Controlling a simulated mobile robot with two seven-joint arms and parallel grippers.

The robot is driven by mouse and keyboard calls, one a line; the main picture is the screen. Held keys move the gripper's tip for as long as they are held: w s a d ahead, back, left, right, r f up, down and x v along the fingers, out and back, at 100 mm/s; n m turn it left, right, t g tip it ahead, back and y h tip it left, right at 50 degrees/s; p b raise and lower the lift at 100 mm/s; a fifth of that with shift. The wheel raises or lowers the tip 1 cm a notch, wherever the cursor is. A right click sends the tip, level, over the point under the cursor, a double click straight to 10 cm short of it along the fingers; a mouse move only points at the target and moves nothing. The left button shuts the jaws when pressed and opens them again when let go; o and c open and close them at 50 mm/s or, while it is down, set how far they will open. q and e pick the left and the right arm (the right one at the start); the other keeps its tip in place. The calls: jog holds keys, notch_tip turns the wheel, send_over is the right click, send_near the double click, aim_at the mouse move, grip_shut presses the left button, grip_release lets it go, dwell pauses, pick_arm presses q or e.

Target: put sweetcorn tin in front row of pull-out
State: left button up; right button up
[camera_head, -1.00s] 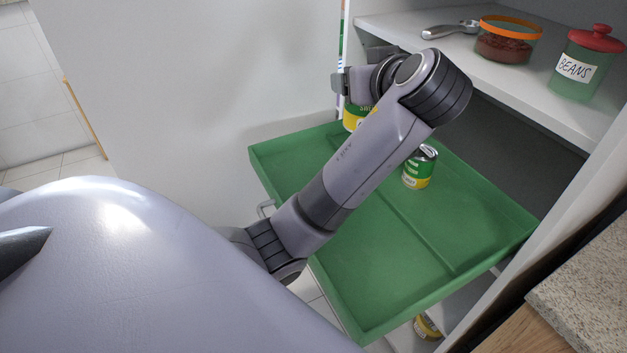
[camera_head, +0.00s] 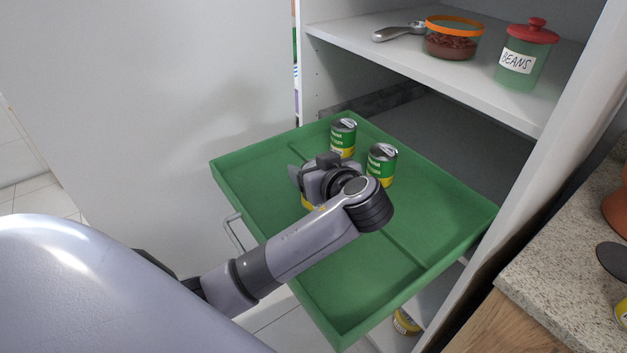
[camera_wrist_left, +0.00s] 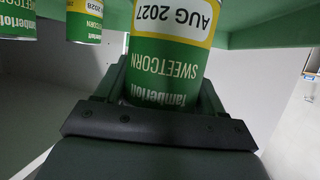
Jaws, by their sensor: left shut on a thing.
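The sweetcorn tin (camera_wrist_left: 165,60), green with a yellow band and a white "AUG 2027" patch, is between the fingers of my left gripper (camera_head: 304,184). The gripper is shut on it, above the front half of the green pull-out tray (camera_head: 360,300). In the head view the gripper hides most of this tin; a small yellow part (camera_head: 305,201) shows under it. I cannot tell whether it touches the tray floor. Two similar tins, one (camera_head: 343,138) farther left and one (camera_head: 382,165) nearer, stand upright behind the tray's low divider. My right gripper is out of view.
A shelf (camera_head: 450,75) above holds a metal-handled scoop (camera_head: 398,32), an orange-rimmed container (camera_head: 453,40) and a red-lidded BEANS jar (camera_head: 525,55). Another tin (camera_head: 405,322) is below the tray. A speckled counter (camera_head: 560,260) lies at right. The tray's near right part is empty.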

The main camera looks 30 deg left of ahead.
pick_arm(q)
jog(key=shift+f, duration=1.6)
jog(key=shift+f, duration=0.15)
jog(key=o, duration=1.2)
jog(key=shift+o, duration=0.2)
